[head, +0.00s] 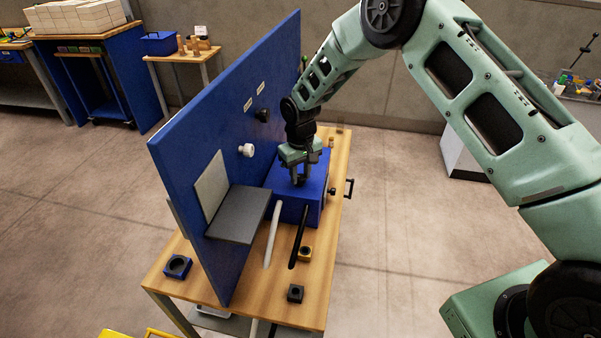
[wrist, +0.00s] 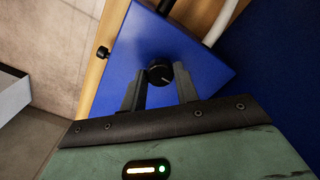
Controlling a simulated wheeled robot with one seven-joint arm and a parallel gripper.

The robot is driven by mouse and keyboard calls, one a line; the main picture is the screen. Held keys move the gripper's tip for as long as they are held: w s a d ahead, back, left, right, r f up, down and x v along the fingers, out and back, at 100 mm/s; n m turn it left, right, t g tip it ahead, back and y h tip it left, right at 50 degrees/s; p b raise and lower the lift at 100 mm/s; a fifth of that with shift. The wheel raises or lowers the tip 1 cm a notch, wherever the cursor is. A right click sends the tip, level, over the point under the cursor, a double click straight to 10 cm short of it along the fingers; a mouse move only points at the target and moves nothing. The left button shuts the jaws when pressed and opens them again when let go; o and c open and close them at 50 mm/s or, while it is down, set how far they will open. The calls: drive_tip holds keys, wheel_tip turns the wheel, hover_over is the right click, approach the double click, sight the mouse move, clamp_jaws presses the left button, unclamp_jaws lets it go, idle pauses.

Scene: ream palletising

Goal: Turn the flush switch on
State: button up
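A black round knob (wrist: 160,72) with a white pointer line sits on the top face of a blue box (wrist: 127,60). No readable label marks it as the flush switch. The blue box (head: 290,207) stands on the wooden table beside the upright blue panel in the head view. My gripper (head: 300,181) points down at the box top and hides the knob there. In the wrist view my gripper (wrist: 159,70) has its fingers apart, one on each side of the knob. I cannot tell whether they touch it.
The blue panel (head: 225,125) rises left of my gripper, with a white knob (head: 246,150), a black knob (head: 262,115) and a grey shelf (head: 238,215). A white rod (head: 272,235) and a black rod (head: 299,238) are in front of the box. A black handle (head: 349,187) sticks out right.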

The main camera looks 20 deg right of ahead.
drive_tip(key=shift+b, duration=0.3)
drive_tip(key=m+b, duration=0.2)
drive_tip(key=m, duration=0.1)
drive_tip(key=shift+f+m+b, duration=0.15)
drive_tip(key=shift+m+b, duration=0.2)
drive_tip(key=shift+m, duration=0.05)
drive_tip(key=m+b, duration=0.2)
drive_tip(key=m, duration=0.2)
drive_tip(key=shift+m, duration=0.3)
drive_tip(key=m, duration=0.4)
drive_tip(key=shift+m+b, duration=0.3)
drive_tip(key=m, duration=0.4)
drive_tip(key=shift+r+m, duration=0.2)
drive_tip(key=shift+m, duration=0.2)
drive_tip(key=o, duration=1)
drive_tip(key=shift+c, duration=0.2)
